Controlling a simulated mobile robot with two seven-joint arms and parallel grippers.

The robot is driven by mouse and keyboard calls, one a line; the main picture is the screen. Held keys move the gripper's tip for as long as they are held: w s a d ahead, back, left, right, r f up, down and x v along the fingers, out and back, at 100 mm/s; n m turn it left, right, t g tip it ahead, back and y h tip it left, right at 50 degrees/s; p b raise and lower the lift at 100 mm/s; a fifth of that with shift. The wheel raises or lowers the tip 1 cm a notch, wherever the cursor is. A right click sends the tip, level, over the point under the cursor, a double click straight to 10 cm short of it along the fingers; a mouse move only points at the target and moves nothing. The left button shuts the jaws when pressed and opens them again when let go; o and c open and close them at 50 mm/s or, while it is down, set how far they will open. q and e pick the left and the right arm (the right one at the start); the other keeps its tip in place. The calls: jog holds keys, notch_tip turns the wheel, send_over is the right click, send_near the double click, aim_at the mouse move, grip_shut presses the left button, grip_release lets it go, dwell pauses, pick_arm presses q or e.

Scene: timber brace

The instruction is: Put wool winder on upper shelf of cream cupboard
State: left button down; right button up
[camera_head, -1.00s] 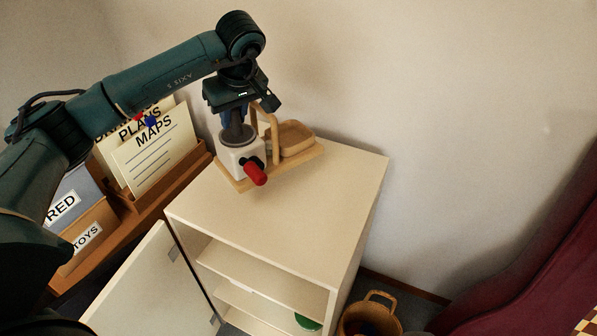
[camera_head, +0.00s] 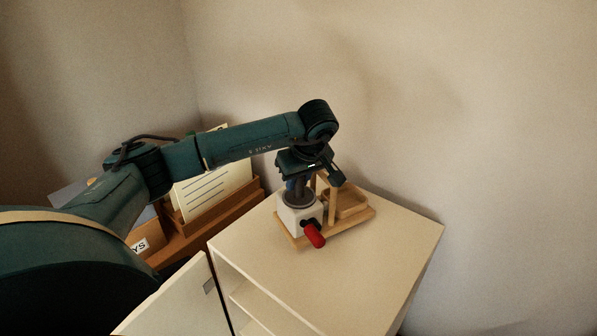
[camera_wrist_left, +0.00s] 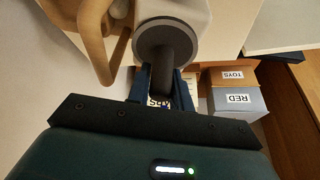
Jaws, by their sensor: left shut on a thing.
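The wool winder (camera_head: 296,218) has a white block, a grey round collar and post, a red crank handle and a wooden base with a loop and small tray. It sits at the back of the top of the cream cupboard (camera_head: 330,270). My left gripper (camera_head: 297,186) points down from above and is shut on the winder's grey post; the wrist view shows the post (camera_wrist_left: 170,62) between the fingers (camera_wrist_left: 162,88). The cupboard door (camera_head: 170,300) stands open at the left, and part of a shelf (camera_head: 258,308) shows inside. My right gripper is out of view.
A wooden rack with upright cards (camera_head: 213,190) stands left of the cupboard, behind my arm. Boxes labelled TOYS (camera_wrist_left: 230,75) and RED (camera_wrist_left: 238,100) show in the wrist view. A wall closes off the back. The front of the cupboard top is clear.

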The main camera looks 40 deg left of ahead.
aim_at(298, 190)
pick_arm(q)
jog(key=shift+w+f, duration=0.1)
jog(key=shift+f, duration=1.4)
jog(key=c, duration=1.3)
grip_release()
jog(key=shift+f, duration=0.1)
jog(key=shift+o, duration=0.2)
